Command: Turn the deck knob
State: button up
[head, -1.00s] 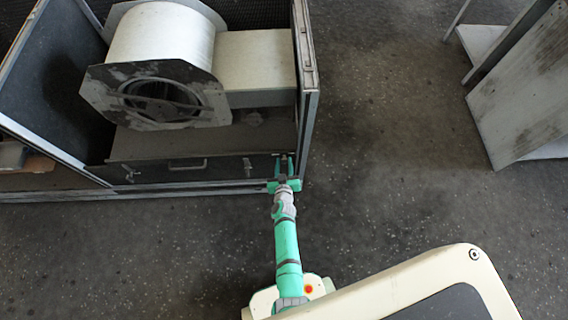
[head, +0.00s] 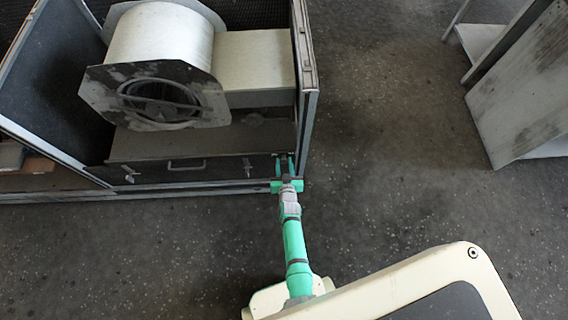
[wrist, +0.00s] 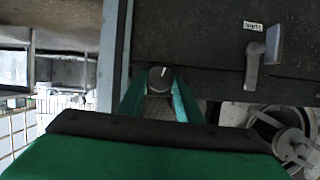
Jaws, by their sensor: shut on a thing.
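The deck knob (wrist: 160,77) is a small dark round knob with a white pointer mark. In the wrist view it sits between the two fingertips of my gripper (wrist: 160,88), and the fingers are shut on it. The pointer mark stands close to upright in that view. In the head view my gripper (head: 286,172) reaches the right end of the dark front panel (head: 220,170) of the housing. The knob is hidden by the gripper there.
A lever handle (wrist: 254,65) with a small label beside it is on the panel near the knob. The blower drum (head: 160,40) stands above the panel. A housing post (head: 306,100) rises just right of my gripper. The floor to the right is clear up to a grey slanted panel (head: 520,90).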

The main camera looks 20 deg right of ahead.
aim_at(285, 161)
jog(key=shift+f, duration=0.1)
dwell(0.5)
jog(key=o, duration=1)
jog(key=shift+w, duration=0.1)
jog(key=shift+o, duration=0.2)
jog(key=shift+d, duration=0.1)
jog(key=shift+s+r, duration=0.35)
jog(key=shift+s, duration=0.35)
jog(key=shift+v, duration=1.65)
jog(key=v, duration=0.6)
jog(key=shift+a, duration=0.2)
